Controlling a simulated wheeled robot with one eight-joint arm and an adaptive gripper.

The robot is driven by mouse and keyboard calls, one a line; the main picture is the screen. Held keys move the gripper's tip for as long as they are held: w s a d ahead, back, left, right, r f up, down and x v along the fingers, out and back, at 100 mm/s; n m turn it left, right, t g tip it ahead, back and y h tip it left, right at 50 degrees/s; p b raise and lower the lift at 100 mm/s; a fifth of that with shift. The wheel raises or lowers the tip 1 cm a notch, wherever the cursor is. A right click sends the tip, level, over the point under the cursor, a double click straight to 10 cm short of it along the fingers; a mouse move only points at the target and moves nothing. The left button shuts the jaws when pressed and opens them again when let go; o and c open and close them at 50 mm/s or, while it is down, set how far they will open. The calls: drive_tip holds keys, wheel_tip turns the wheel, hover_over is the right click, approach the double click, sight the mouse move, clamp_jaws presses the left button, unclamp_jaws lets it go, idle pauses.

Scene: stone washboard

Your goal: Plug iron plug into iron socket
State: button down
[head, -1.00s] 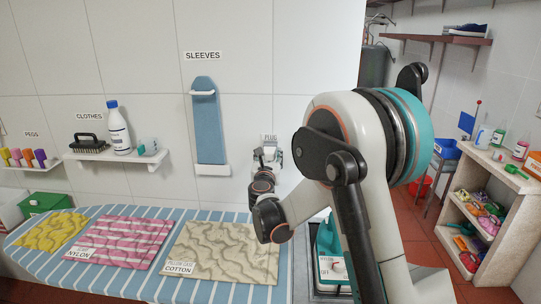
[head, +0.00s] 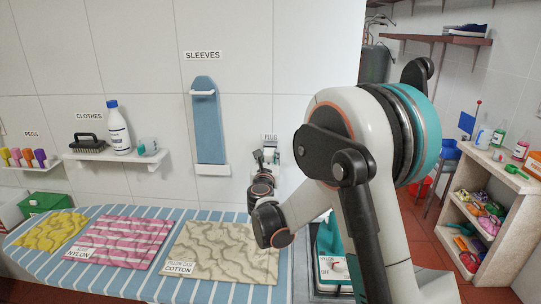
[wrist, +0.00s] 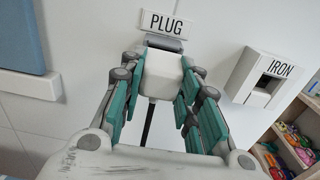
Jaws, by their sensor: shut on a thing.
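The iron plug (wrist: 160,75) is a white block with a dark cable hanging below it, in the middle of the wrist view. My gripper (wrist: 160,82) has its teal fingers on both sides of the plug and is shut on it. The plug is right below the wall label "PLUG", close to a grey piece on the wall; I cannot tell if they touch. The iron socket (wrist: 265,82) is a white box with a dark opening under the label "IRON", to the right of the plug. In the head view my gripper (head: 267,160) is small at the wall, and my arm hides the socket.
A blue sleeve board (head: 208,120) hangs on the wall left of my gripper. Below lies a striped ironing board (head: 105,290) with several cloths. A teal appliance (head: 325,240) with a dial is partly behind my arm. A shelf unit (head: 512,205) stands at the right.

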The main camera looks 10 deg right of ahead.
drive_tip(key=shift+v, duration=2.5)
